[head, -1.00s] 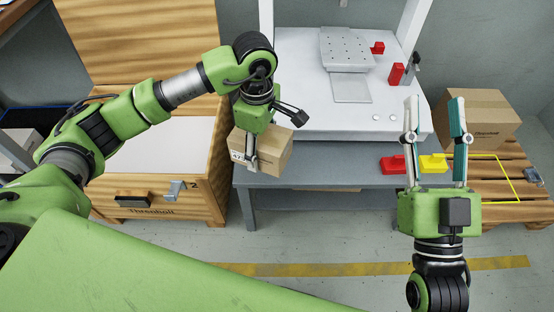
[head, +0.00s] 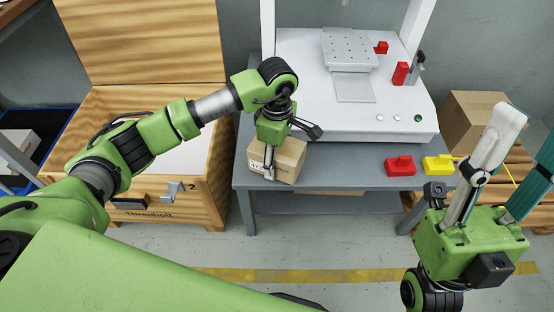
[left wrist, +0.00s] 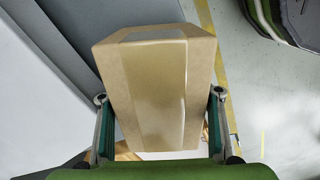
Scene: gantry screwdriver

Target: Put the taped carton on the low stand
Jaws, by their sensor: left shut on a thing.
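The taped carton (head: 290,160) is a small brown box with a label on its front. It is held between the fingers of my left gripper (head: 271,166), over the left front part of the grey bench (head: 330,180). I cannot tell whether it touches the bench top. In the left wrist view the carton (left wrist: 160,90) fills the middle, with a strip of clear tape along it and a finger on each side. My right gripper (head: 516,155) is open and empty at the right. I cannot tell for sure which surface is the low stand.
A white gantry machine (head: 310,110) stands on the bench. Red (head: 399,166) and yellow (head: 437,165) blocks sit near its front right edge. A larger carton (head: 472,115) is on a wooden pallet (head: 517,160) at the right. An open wooden crate (head: 200,205) stands at the left.

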